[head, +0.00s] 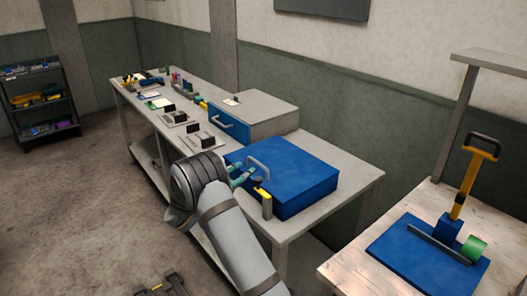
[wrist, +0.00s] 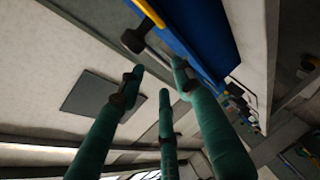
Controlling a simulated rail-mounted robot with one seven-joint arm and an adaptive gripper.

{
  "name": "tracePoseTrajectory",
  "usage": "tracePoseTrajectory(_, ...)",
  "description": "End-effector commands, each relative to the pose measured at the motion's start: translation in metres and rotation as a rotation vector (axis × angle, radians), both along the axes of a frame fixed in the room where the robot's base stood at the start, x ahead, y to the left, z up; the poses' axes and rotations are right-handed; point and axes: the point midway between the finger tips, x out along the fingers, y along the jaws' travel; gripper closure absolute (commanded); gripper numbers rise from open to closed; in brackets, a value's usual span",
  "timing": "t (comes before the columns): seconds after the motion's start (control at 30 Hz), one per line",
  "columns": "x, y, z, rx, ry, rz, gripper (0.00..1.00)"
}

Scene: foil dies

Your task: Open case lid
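The blue case (head: 295,178) sits on the near end of the grey workbench, and its lid looks closed. A grey handle (head: 259,164) stands up on its top near the left edge. A yellow and dark latch (head: 266,203) is at its near left corner. My gripper (head: 243,174) has green fingers beside the case's left edge, close to the handle. In the wrist view, the three fingers (wrist: 160,78) are spread apart with nothing seen between them. The blue case (wrist: 195,35) lies just beyond the tips, with a yellow bar (wrist: 149,13) beside it. Contact is unclear.
A grey box with a blue drawer front (head: 229,124) stands behind the case. Several small tools and parts lie along the bench (head: 362,184) farther back. A wooden table (head: 345,269) at right holds a blue board (head: 412,270). A shelf cart (head: 40,100) is far left.

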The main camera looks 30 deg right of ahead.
Motion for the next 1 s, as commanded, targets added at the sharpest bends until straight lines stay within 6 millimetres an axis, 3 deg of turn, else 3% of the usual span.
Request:
tracePoseTrajectory(0.17,0.008,-0.010,-0.001,0.001,0.000,0.001,0.66)
tracePoseTrajectory(0.6,0.051,-0.070,-0.014,0.001,-0.001,0.001,0.66)
tracePoseTrajectory(1.0,0.059,-0.082,-0.018,0.000,-0.001,0.003,0.66)
